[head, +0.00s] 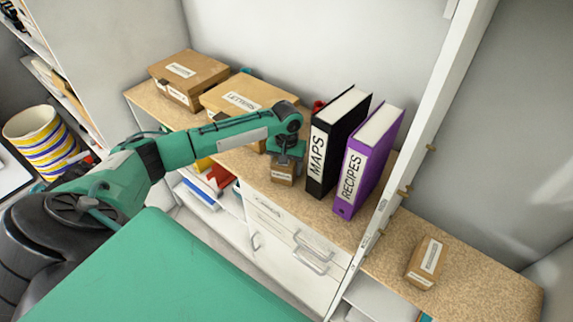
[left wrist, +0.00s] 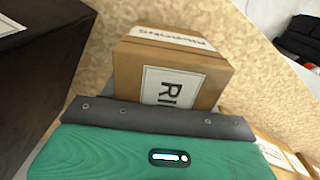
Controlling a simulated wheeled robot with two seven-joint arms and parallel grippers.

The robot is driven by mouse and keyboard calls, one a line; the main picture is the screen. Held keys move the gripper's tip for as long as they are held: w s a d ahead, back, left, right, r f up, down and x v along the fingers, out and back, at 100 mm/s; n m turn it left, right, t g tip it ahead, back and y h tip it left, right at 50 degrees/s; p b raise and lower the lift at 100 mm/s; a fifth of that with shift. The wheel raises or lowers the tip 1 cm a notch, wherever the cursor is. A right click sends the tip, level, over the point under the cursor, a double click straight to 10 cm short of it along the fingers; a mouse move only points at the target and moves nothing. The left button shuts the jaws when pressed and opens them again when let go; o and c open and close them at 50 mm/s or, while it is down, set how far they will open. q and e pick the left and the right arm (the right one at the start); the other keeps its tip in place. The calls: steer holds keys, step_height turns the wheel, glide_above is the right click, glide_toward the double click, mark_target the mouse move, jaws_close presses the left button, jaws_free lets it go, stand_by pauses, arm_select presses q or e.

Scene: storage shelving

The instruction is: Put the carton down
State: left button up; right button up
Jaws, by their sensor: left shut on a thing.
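The carton (head: 283,172) is a small brown box with white labels. In the head view it hangs below my left gripper (head: 286,157), at the shelf's front edge, left of the black binder. In the left wrist view the carton (left wrist: 205,82) sits just beyond the gripper's grey jaw edge (left wrist: 160,116), its label partly covered. My left gripper is shut on the carton. I cannot tell whether its underside touches the speckled shelf top (head: 260,172). My right gripper is not in view.
A black MAPS binder (head: 335,140) and a purple RECIPES binder (head: 367,160) stand close to the right. A LETTERS box (head: 245,100) and another labelled box (head: 188,77) stand to the left. A small box (head: 427,262) lies beyond the white upright (head: 425,120). Drawers (head: 295,245) are below.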

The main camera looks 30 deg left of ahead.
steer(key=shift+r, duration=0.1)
arm_select(q)
steer(key=o, duration=1)
steer(key=shift+f, duration=0.1)
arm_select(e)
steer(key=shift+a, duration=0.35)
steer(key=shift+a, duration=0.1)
arm_select(q)
step_height(320, 180, up, 12)
steer(key=shift+r+b, duration=0.15)
steer(key=shift+b, duration=1.05)
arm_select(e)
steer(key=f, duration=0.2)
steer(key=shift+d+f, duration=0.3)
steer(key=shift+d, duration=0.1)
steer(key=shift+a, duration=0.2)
